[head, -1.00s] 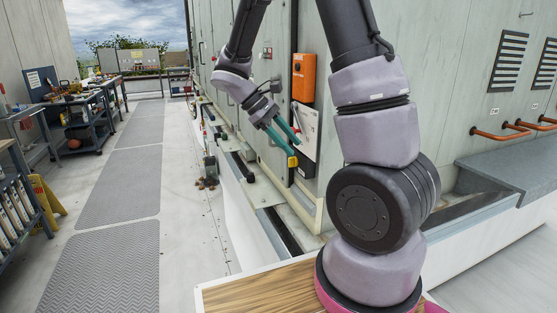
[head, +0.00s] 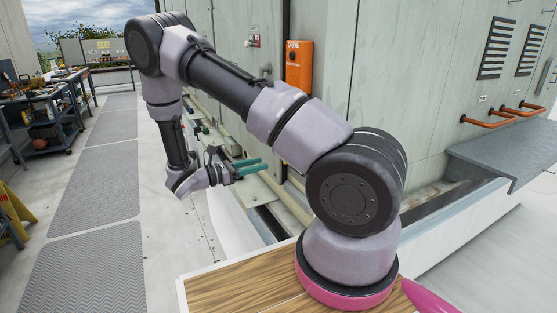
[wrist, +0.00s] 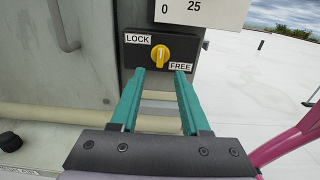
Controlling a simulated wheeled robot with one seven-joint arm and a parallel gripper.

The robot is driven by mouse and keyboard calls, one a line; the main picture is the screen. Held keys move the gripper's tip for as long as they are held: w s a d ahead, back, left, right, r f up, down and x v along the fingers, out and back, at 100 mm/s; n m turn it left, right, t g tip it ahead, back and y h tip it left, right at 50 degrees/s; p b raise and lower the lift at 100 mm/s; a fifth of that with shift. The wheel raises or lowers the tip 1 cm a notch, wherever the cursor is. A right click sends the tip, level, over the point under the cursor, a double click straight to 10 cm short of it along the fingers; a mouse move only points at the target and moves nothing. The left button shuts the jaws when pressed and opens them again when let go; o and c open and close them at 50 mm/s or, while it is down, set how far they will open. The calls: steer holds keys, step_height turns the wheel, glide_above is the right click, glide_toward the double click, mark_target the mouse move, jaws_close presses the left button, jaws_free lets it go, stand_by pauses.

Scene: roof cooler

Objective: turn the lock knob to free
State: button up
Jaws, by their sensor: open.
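The yellow lock knob (wrist: 160,55) shows in the wrist view on a black plate (wrist: 134,56), with a LOCK label at its upper left and a FREE label at its lower right. The knob looks roughly upright; which label it points to is unclear. My gripper (wrist: 160,76) is open, its two teal fingers reaching up to just below the knob in the picture, one on either side, with nothing between them. I cannot tell how far off the knob is. In the head view my gripper (head: 263,165) is left of my arm, which hides the knob.
A white panel marked 0 and 25 (wrist: 203,10) sits above the plate. An orange DRIVE box (head: 299,67) is on the cabinet wall. Orange pipes (head: 490,120) stick out at the right. A grey handle (wrist: 63,25) is left of the knob. Workbenches line the left side.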

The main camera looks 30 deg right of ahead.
steer(key=d, duration=0.8)
steer(key=shift+d, duration=0.3)
steer(key=shift+w, duration=0.1)
jaws_close()
